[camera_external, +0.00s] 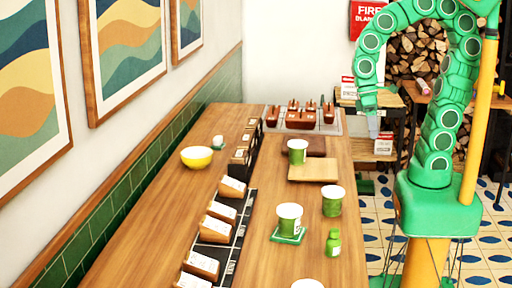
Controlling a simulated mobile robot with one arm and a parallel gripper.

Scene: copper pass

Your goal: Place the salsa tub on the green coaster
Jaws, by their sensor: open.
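Several green tubs with white lids stand on the long wooden counter; I cannot read which is the salsa tub. One tub (289,217) stands upright on a green coaster (276,237). Another tub (332,202) stands to its right and farther back, on bare wood. A third tub (297,152) is farther back, by the boards. A white round top (307,284) is cut off at the bottom edge. My gripper (374,132) hangs down beyond the counter's right edge, apart from the tubs. It is small in view, open, with nothing seen in it.
A small green bottle (333,243) stands near the right edge. A row of wooden card holders (216,230) runs along the middle. A yellow bowl (196,157) and a small white item (218,141) are at left. Boards (313,171) and a copper-coloured set (300,118) lie farther back.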

